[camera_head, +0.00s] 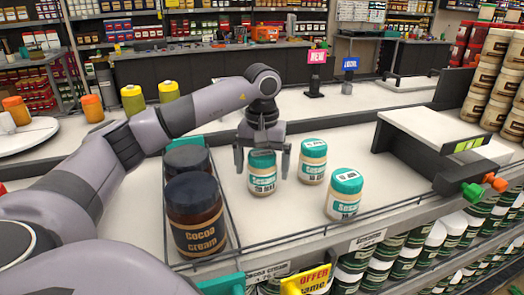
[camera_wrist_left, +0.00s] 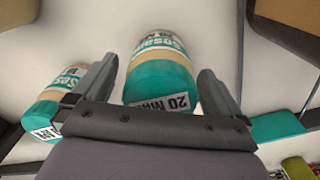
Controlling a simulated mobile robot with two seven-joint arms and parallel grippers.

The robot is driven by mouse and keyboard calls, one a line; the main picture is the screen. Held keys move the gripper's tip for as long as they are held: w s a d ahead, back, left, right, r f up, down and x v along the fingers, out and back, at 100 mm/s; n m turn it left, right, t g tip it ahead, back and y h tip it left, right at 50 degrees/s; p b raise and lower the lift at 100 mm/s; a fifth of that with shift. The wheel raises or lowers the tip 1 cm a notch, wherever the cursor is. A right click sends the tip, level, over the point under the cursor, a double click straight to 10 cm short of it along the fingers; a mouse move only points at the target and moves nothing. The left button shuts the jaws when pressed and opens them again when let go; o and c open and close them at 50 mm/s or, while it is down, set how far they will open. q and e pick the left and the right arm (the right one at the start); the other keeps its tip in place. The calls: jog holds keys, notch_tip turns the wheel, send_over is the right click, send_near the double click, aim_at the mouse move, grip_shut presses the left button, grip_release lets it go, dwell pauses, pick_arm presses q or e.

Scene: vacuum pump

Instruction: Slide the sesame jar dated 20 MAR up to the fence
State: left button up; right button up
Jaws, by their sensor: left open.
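Three sesame jars with teal lids stand upright on the white shelf. The nearest to my gripper is the sesame jar dated 20 MAR (camera_head: 262,178); its date starts "20 MA" in the left wrist view (camera_wrist_left: 158,68). My left gripper (camera_head: 262,165) points down over this jar, open, with one finger on each side; contact cannot be told. A second sesame jar (camera_head: 313,167) stands to its right, and a third (camera_head: 344,200) stands nearer the front; their dates are too small to read surely. A thin dark wire fence (camera_head: 300,236) runs along the shelf's front edge.
Dark cocoa cream jars (camera_head: 197,220) stand left of the sesame jars, behind a wire side rail. A grey-and-white block (camera_head: 430,140) stands at the right. Shelf space around the sesame jars is mostly clear.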

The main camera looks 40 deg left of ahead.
pick_arm(q)
jog(key=shift+f, duration=0.35)
